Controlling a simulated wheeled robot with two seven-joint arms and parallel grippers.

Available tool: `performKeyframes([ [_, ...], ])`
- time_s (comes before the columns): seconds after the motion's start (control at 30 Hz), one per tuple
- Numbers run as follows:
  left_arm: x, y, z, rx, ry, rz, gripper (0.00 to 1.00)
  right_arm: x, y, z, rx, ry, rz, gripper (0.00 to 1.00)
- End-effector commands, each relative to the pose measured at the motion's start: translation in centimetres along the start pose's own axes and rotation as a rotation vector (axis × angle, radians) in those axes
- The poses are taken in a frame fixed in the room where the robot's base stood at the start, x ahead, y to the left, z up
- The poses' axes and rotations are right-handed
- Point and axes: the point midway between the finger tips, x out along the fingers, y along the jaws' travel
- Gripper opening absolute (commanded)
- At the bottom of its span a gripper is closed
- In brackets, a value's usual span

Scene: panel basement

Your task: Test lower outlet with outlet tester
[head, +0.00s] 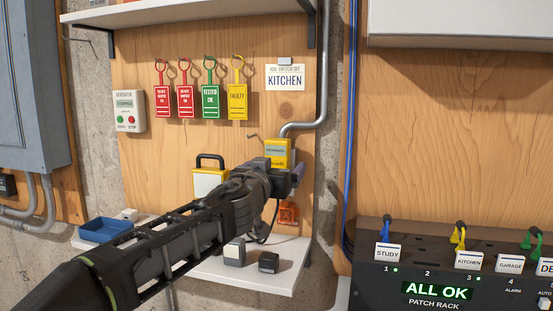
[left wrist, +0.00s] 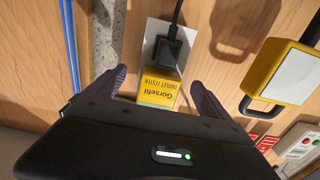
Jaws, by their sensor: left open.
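The yellow outlet tester (left wrist: 158,87) shows in the left wrist view, its lettering upside down. It is against or just in front of a pale outlet plate (left wrist: 153,38) on the wooden panel; I cannot tell if it is plugged in. A black plug (left wrist: 173,50) with a cord sits in the plate beside it. In the head view the tester's yellow body (head: 277,152) shows beyond my wrist, below the conduit's end. My left gripper (left wrist: 157,80) is open, with its fingers on either side of the tester and gaps visible. My arm hides the outlet in the head view. My right gripper is out of view.
A yellow work lamp (head: 210,182) stands left of my wrist. Coloured tags (head: 210,100) hang above. A black patch rack (head: 430,250) is at right.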

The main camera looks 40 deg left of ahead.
Motion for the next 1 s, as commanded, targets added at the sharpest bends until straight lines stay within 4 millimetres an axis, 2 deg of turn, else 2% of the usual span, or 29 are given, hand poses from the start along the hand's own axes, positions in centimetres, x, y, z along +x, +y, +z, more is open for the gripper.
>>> performKeyframes([
  [1.0,-0.01,0.0,0.09,-0.001,0.0,0.0,0.93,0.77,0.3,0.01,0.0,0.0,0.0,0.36],
])
